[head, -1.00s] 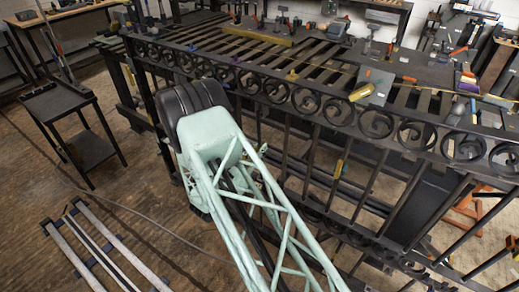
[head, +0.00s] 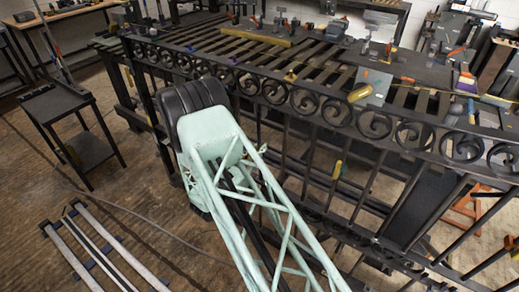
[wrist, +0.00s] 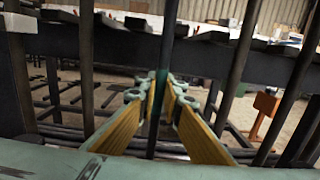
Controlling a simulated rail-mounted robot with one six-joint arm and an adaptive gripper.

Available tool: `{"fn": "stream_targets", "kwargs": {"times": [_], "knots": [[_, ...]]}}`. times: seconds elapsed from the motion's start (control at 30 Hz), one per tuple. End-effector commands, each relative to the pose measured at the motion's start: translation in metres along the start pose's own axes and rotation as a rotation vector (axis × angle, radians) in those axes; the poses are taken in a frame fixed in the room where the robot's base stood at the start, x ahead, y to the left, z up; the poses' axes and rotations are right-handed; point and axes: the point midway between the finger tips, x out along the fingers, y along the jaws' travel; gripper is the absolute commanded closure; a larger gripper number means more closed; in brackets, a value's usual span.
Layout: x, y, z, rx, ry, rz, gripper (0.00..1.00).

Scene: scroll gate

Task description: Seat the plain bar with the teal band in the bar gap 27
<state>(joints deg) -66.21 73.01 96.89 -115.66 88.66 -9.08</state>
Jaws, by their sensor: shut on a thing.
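In the wrist view, my gripper (wrist: 160,92) has its two yellow-padded fingers closed on a dark upright bar. A teal band (wrist: 161,80) shows on this plain bar (wrist: 169,30) between the fingertips. The bar looks close to upright, and other dark bars stand apart on both sides. In the head view, the black gate (head: 300,100) has a row of scrolls along its rail and upright bars below. My gripper cannot be made out there. No gap number is readable, so I cannot tell which gap is 27 or whether the bar's ends touch the rails.
Neighbouring upright bars (wrist: 85,65) stand close around my gripper. A black side table (head: 58,105) stands at the left, with metal rails (head: 90,250) on the floor. The slatted bench (head: 230,45) behind the scrolls carries tools. An orange stand (wrist: 265,112) is at the right.

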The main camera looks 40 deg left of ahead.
Motion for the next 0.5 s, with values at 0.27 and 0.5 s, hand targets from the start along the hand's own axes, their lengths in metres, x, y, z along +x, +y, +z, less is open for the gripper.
{"fn": "stream_targets", "kwargs": {"times": [0.27, 0.5], "knots": [[0.0030, -0.0009, -0.0024, -0.002, 0.014, -0.001, 1.00], [0.0057, -0.0009, -0.0024, -0.002, 0.022, -0.001, 1.00]]}}
